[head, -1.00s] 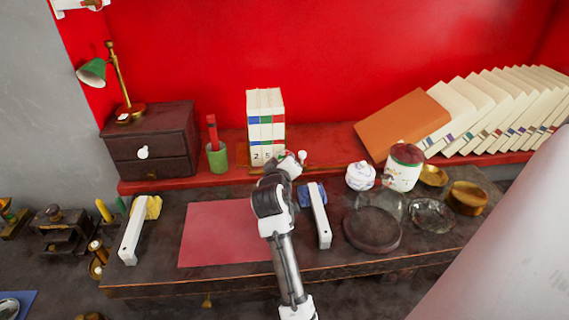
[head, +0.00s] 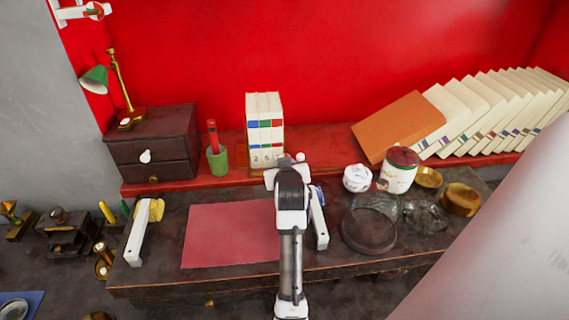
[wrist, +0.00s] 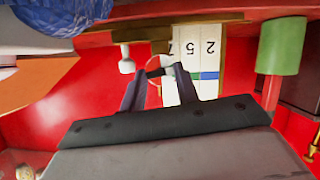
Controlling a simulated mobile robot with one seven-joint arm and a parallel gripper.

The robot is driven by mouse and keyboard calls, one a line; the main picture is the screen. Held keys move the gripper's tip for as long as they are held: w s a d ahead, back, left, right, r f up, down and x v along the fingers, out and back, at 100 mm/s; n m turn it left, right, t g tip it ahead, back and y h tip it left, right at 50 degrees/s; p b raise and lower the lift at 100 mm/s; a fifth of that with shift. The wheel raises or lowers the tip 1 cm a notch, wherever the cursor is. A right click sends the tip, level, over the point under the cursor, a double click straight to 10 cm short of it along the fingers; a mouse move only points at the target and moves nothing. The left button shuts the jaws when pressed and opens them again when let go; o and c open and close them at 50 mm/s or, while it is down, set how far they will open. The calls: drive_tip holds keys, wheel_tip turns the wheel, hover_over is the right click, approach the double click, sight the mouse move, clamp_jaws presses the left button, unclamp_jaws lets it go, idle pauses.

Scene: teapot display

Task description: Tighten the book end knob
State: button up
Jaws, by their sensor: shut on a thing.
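White books (head: 265,120) stand upright on the red shelf, and their numbered spines (wrist: 193,70) show upside down in the wrist view. My gripper (wrist: 155,72) is in front of the shelf, close beside the books. It is shut on a small pale piece, apparently the book end knob (wrist: 168,61), mostly hidden by the fingers. In the head view my wrist covers the fingertips and the knob. A white round-headed post (wrist: 126,60) stands on the shelf beside the fingers, apart from them. Its head also shows in the head view (head: 300,157).
A green cup (head: 217,158) with a red stick is left of the books. A white lidded pot (head: 357,178), a red-lidded jar (head: 402,169) and glass dishes stand on the right of the desk. A pink mat (head: 230,236) lies clear at left. Tilted books fill the right shelf.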

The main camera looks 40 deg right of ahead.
drive_tip(key=shift+m, duration=0.3)
idle(0.4)
drive_tip(key=o, duration=1)
drive_tip(key=b+v, duration=0.3)
drive_tip(key=v, duration=1)
drive_tip(key=shift+s+r, duration=0.2)
drive_tip(key=shift+s, duration=0.2)
